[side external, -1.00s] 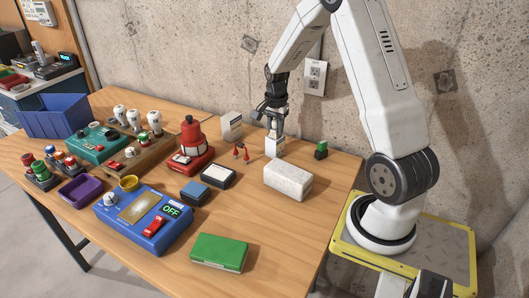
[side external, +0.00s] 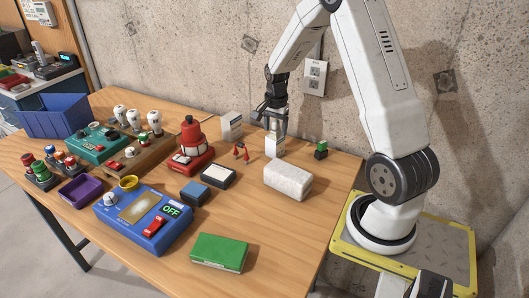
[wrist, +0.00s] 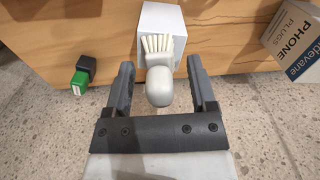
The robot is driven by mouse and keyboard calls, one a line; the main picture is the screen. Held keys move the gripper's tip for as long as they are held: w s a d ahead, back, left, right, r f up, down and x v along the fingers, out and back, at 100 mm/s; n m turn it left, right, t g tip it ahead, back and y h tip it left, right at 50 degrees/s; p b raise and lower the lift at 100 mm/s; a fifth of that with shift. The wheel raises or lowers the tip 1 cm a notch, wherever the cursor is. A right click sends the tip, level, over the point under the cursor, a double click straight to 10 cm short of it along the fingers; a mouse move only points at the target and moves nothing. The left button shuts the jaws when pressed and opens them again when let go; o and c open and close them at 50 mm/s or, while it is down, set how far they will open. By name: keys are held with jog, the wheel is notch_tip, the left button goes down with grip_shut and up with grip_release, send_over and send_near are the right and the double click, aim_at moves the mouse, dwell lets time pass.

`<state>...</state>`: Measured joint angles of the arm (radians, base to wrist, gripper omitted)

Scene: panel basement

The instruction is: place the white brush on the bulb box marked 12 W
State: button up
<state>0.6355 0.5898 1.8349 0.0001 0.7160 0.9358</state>
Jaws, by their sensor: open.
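The white brush (wrist: 158,86) lies between the fingers of my gripper (wrist: 160,82) in the wrist view, its pale bristles pointing away over a white box (wrist: 165,18). The fingers stand apart with gaps on both sides of the rounded handle. The brush appears to rest on that box, though the contact is hard to see. No 12 W mark is readable in either view.
A phone plugs box (wrist: 291,44) and a green-and-black block (wrist: 81,77) stand to either side. A larger white block (side external: 288,181), small red figures (side external: 241,152) and a red device (side external: 191,148) are nearby. The concrete wall (side external: 225,50) is close behind.

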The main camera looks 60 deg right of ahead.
aim_at(274, 121)
notch_tip(274, 121, up, 12)
jog(key=shift+r, duration=0.1)
dwell(0.5)
dwell(0.5)
jog(key=shift+w+a, duration=0.1)
jog(key=shift+a, duration=0.3)
jog(key=s+a+f+n+t, duration=0.1)
jog(key=s+a+f+n, duration=0.1)
jog(key=a+n, duration=0.4)
jog(key=s+a+f+n, duration=0.3)
jog(key=a+n, duration=0.3)
jog(key=a, duration=0.5)
jog(key=s+a+f+n+t, duration=0.1)
jog(key=s+a+f+n, duration=0.2)
jog(key=a+n, duration=0.3)
jog(key=a, duration=0.2)
jog(key=shift+a+t, duration=0.3)
jog(key=shift+a, duration=0.05)
